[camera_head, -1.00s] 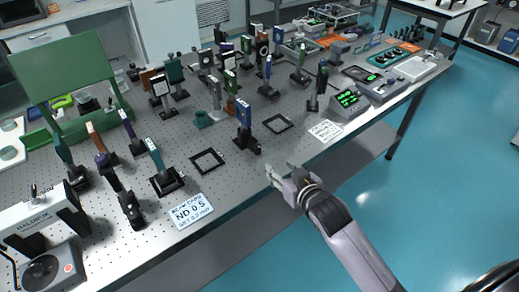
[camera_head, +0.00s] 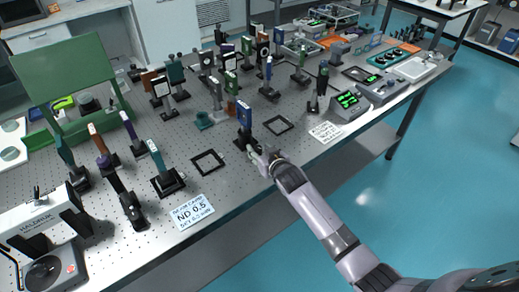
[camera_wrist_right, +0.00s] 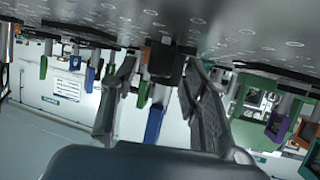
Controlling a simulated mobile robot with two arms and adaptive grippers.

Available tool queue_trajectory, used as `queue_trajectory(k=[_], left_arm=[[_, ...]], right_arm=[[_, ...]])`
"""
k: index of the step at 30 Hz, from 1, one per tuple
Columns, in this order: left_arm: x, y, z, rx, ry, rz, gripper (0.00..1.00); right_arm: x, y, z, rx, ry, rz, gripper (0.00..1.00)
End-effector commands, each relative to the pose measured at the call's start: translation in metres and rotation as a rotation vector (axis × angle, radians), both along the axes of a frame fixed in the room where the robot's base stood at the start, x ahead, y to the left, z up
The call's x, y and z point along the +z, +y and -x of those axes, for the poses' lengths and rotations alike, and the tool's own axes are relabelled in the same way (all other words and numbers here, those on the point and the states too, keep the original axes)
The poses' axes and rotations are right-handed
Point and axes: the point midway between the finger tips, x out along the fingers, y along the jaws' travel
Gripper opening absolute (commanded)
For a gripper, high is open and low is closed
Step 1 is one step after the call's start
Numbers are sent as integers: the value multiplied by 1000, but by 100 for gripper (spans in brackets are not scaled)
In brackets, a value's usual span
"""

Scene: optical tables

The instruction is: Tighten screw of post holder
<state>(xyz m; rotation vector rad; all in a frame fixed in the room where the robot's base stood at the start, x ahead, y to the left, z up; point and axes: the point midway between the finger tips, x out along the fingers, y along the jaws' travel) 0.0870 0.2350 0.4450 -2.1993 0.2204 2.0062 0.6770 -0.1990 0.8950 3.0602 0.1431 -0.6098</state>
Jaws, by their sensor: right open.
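The post holder (camera_head: 245,140) is black and stands upright near the front edge of the table, with a blue optic mount (camera_head: 244,113) on top. My right gripper (camera_head: 259,157) is open at its front right side, low over the table. In the right wrist view, which is upside down, the black post holder (camera_wrist_right: 163,62) shows between the two spread fingers (camera_wrist_right: 160,75), with the blue mount (camera_wrist_right: 154,124) hanging below it. I cannot tell whether the fingers touch it. The screw cannot be made out. My left gripper is not in view.
The perforated optical table (camera_head: 235,180) holds many posts behind and left. Two black square frames (camera_head: 208,162) (camera_head: 278,124) lie flat on either side of the post holder. An ND 0.5 card (camera_head: 192,211) and another card (camera_head: 325,131) lie near the front edge. Floor in front is clear.

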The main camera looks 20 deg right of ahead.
Motion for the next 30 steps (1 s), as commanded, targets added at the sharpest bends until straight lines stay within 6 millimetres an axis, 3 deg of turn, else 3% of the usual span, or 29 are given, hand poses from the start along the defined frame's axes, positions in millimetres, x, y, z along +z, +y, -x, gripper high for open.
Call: queue_trajectory(k=[14, 30], left_arm=[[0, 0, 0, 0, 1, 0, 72], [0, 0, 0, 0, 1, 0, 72]], right_arm=[[-3, 1, -9, 0, 0, 0, 41], [-4, 1, -9, 0, 0, 0, 5]])
